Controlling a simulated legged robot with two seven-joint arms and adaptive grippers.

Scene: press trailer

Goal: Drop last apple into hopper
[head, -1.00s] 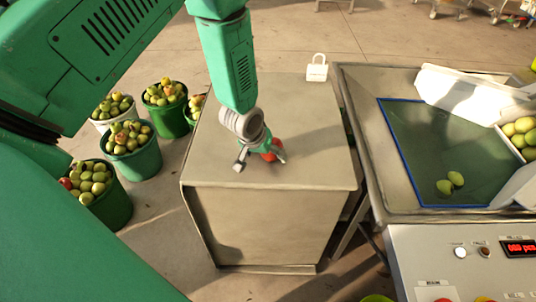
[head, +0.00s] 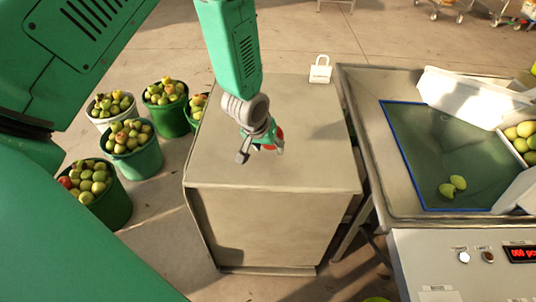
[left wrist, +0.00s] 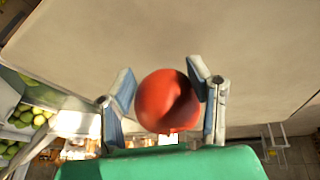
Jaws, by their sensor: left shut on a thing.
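My left gripper (head: 262,152) is shut on a red apple (head: 268,147) over the top of the metal cabinet. The fingers and wrist hide part of the apple in the head view. In the left wrist view the apple (left wrist: 168,102) sits between the two fingers of the gripper (left wrist: 160,80). I cannot tell how high it is above the cabinet top. The blue-edged green basin (head: 440,145), which may be the hopper, is to the right with two green fruits (head: 453,187) in it. My right gripper is not in view.
A control panel (head: 440,255) stands in front of the basin. Fruit-filled buckets (head: 135,160) stand on the floor at left. A white crate of green fruit (head: 515,150) is at far right.

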